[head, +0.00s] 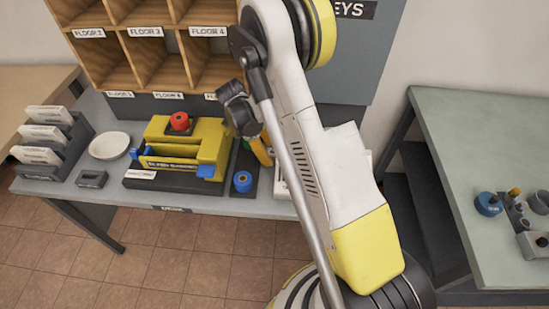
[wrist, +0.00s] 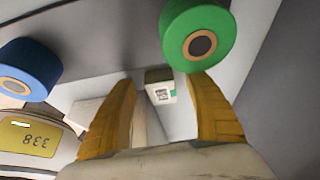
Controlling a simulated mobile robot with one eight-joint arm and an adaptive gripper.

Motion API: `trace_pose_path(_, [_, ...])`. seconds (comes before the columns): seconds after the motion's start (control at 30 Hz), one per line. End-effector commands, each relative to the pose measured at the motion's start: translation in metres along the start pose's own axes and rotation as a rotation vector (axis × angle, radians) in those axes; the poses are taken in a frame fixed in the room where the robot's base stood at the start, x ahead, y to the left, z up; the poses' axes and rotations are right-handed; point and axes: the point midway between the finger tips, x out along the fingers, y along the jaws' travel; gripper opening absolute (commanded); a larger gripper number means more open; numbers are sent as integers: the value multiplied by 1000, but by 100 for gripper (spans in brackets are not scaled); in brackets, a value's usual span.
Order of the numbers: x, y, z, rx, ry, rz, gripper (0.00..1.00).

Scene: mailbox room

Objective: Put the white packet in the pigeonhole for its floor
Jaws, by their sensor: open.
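A white block-like item (wrist: 160,88) with a printed code and a green edge shows between my fingers in the wrist view; it may be the white packet, and I cannot read a floor on it. My gripper (wrist: 163,95) is open, with its yellow fingers apart and the item beyond them. In the head view my gripper (head: 262,153) is low over the desk, partly hidden by my arm. The wooden pigeonholes (head: 148,50) stand behind the desk. Labels read FLOOR 3 (head: 145,32) and FLOOR 4 (head: 208,31); a lower one reads FLOOR 6 (head: 168,96).
A yellow machine (head: 212,143) with a red knob stands left of my gripper. A blue roll (head: 243,181) is near the desk's front edge; a green roll (wrist: 198,35) is close to my fingers. A white dish (head: 109,146) and a card rack (head: 72,135) are at left.

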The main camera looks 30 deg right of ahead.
Motion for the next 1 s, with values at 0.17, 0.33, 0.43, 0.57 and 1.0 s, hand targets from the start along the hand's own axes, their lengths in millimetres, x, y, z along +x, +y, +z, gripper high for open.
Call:
trace_pose_path(0.17, [5,0,0,0,0,0,61])
trace_pose_path(0.33, [4,0,0,-1,0,0,35])
trace_pose_path(0.43, [4,0,0,-1,0,0,4])
trace_pose_path(0.57, [4,0,0,-1,-1,0,4])
trace_pose_path(1.0, [-4,4,-4,-1,-1,0,0])
